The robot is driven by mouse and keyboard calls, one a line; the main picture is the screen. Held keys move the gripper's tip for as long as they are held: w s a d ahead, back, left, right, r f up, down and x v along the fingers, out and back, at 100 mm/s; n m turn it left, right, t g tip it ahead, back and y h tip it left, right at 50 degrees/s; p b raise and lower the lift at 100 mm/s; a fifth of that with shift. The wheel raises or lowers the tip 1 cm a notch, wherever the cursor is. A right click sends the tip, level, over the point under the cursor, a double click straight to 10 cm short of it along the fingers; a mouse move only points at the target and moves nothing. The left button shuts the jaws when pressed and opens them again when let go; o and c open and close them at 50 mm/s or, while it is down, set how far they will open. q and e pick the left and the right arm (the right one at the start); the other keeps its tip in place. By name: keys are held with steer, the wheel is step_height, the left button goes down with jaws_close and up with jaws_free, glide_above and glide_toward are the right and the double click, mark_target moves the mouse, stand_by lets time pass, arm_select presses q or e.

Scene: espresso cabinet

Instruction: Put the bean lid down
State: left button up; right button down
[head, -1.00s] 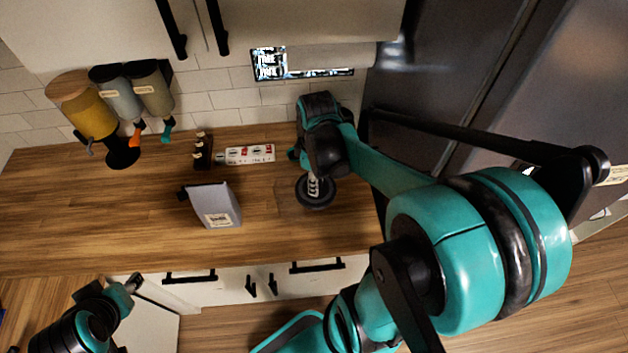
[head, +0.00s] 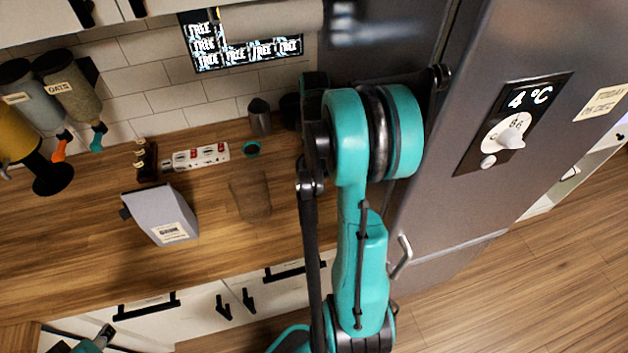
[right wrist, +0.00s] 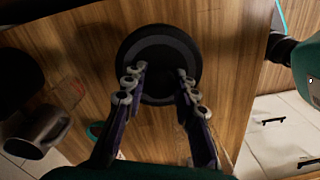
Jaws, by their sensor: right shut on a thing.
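The bean lid (right wrist: 158,40) is a dark round disc in the right wrist view. My right gripper (right wrist: 161,80) is shut on its middle, with a finger on each side. The wood counter lies below the lid; I cannot tell if they touch. In the head view my right arm hides this gripper and the lid. A see-through container (head: 250,195) stands on the counter, left of my right arm. A bit of my left gripper (head: 104,335) shows at the bottom left edge; its fingers are not clear.
The steel fridge (head: 470,110) rises at the right. Bare counter (head: 80,225) lies at the left.

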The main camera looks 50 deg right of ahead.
mark_target(314, 172)
step_height(314, 172, down, 7)
steer(key=shift+r+b, duration=0.2)
steer(key=shift+b, duration=0.5)
steer(key=shift+f, duration=0.1)
steer(key=shift+f, duration=0.1)
steer(key=c, duration=1.6)
jaws_free()
steer(key=shift+f, duration=0.1)
steer(key=o, duration=0.4)
steer(key=shift+r, duration=0.2)
